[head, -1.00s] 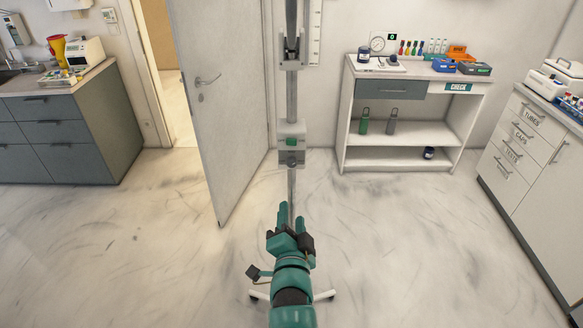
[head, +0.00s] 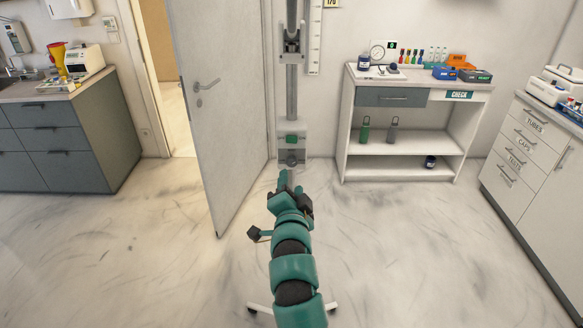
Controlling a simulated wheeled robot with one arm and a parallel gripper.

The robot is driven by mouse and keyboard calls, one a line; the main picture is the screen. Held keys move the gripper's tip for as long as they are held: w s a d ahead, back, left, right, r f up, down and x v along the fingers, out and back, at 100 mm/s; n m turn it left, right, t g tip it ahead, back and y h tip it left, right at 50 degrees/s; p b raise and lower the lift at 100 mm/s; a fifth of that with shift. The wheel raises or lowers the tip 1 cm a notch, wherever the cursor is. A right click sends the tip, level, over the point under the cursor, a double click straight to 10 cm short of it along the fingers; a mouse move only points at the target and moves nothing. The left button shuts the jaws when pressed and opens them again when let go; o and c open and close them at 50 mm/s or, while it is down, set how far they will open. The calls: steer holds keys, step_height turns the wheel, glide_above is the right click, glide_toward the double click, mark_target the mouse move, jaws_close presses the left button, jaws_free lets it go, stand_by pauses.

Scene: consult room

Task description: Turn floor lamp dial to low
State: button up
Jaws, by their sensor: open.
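A grey upright pole (head: 292,95), apparently the floor lamp's stand, rises in the middle of the head view past the top edge. My gripper (head: 290,184) is open and empty, just below the knob in the picture. I cannot tell whether it touches. My arm hides the lower pole; white feet (head: 259,308) show on both sides of it.
An open door (head: 225,120) stands close left of the pole. A grey cabinet (head: 75,150) is at the left. A white shelf unit (head: 408,172) with bottles stands at the back right, white drawers (head: 520,160) at the far right. Floor either side of my arm is clear.

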mark_target(291, 164)
steer(key=shift+w+f+p, duration=0.1)
steer(key=shift+w+p, duration=1)
steer(key=shift+w, duration=2.75)
steer(key=c, duration=1)
